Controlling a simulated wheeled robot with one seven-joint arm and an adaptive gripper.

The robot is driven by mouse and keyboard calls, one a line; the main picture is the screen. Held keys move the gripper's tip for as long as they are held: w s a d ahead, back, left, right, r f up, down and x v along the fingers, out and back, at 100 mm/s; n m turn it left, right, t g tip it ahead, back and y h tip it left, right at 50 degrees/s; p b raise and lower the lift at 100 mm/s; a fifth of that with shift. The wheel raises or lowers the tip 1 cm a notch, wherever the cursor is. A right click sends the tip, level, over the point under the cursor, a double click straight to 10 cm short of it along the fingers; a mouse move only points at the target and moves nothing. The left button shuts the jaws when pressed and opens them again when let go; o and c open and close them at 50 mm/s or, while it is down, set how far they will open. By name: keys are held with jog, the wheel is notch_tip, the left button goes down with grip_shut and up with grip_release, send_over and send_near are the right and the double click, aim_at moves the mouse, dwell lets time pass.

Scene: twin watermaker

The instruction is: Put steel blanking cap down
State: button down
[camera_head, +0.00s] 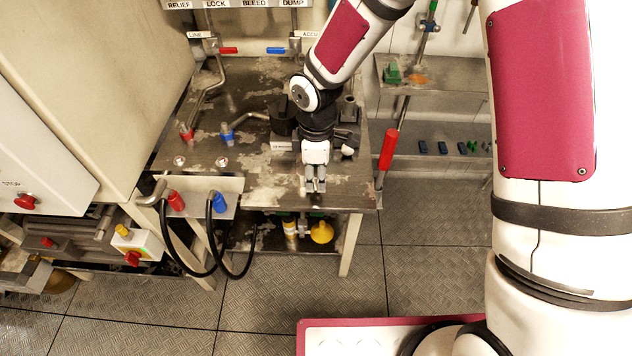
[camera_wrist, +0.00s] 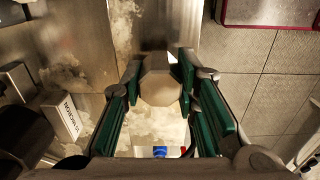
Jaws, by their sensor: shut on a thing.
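The steel blanking cap (camera_wrist: 160,87) is a pale hexagonal piece in the wrist view. It sits between the green-padded fingers of my gripper (camera_wrist: 159,80), which is shut on it. In the head view my gripper (camera_head: 316,186) points down over the front right part of the worn steel bench (camera_head: 270,185), close to its front edge. The cap is too small and covered to make out clearly there. I cannot tell whether it touches the bench top.
A labelled block (camera_wrist: 68,118) lies left of my gripper in the wrist view. Red (camera_head: 187,134) and blue (camera_head: 228,135) pipe fittings stand on the bench's left half. A red-handled lever (camera_head: 388,150) rises by the right edge. Bare bench lies left of my gripper.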

aim_at(316, 192)
jog(key=shift+f, duration=1.5)
jog(key=shift+f, duration=0.2)
jog(key=c, duration=1.2)
grip_release()
jog(key=shift+c, duration=0.2)
jog(key=shift+r, duration=0.1)
